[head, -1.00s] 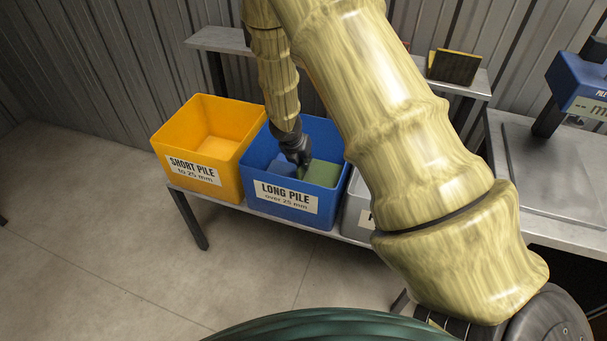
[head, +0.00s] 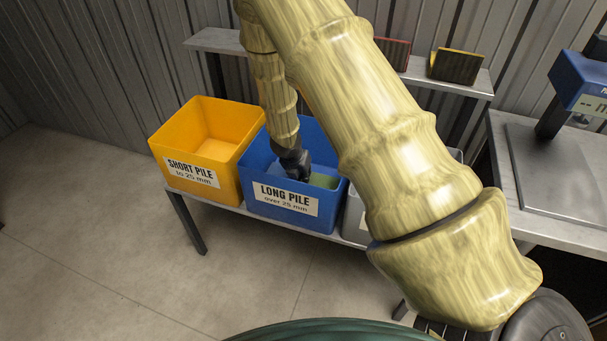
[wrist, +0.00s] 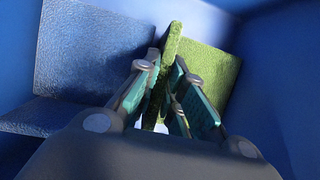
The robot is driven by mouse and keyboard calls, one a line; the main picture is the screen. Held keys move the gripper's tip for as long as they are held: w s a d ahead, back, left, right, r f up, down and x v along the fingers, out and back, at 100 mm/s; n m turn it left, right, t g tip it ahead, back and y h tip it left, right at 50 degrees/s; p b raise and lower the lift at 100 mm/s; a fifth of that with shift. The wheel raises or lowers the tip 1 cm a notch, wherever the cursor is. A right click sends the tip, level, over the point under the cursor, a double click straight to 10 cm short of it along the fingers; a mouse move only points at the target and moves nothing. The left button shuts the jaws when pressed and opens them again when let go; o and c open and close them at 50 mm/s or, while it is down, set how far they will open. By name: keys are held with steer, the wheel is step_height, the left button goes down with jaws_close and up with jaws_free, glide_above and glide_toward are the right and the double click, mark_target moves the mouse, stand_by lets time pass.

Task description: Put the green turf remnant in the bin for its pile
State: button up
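The green turf remnant (wrist: 205,75) is inside the blue LONG PILE bin (head: 250,190). In the wrist view it shows a broad green face at the right and a thin upright part that stands between my fingertips. My gripper (wrist: 166,75) has teal pads close on both sides of this thin part and appears shut on it. In the head view my gripper (head: 303,176) reaches down into the bin, and only a strip of the green remnant (head: 323,181) shows above the bin's front wall. Its underside is hidden, so I cannot tell whether it touches the floor.
A blue turf piece (wrist: 90,55) lies in the same bin, left of my gripper. The yellow SHORT PILE bin (head: 215,150) stands to the left. A grey bin (head: 354,216) is at the right, mostly hidden by my arm. Turf pieces (head: 455,66) sit on the back shelf.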

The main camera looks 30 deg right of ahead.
steer(key=o, duration=0.4)
steer(key=shift+r, duration=0.2)
steer(key=p+v, duration=0.3)
steer(key=v, duration=0.9)
steer(key=shift+f, duration=0.1)
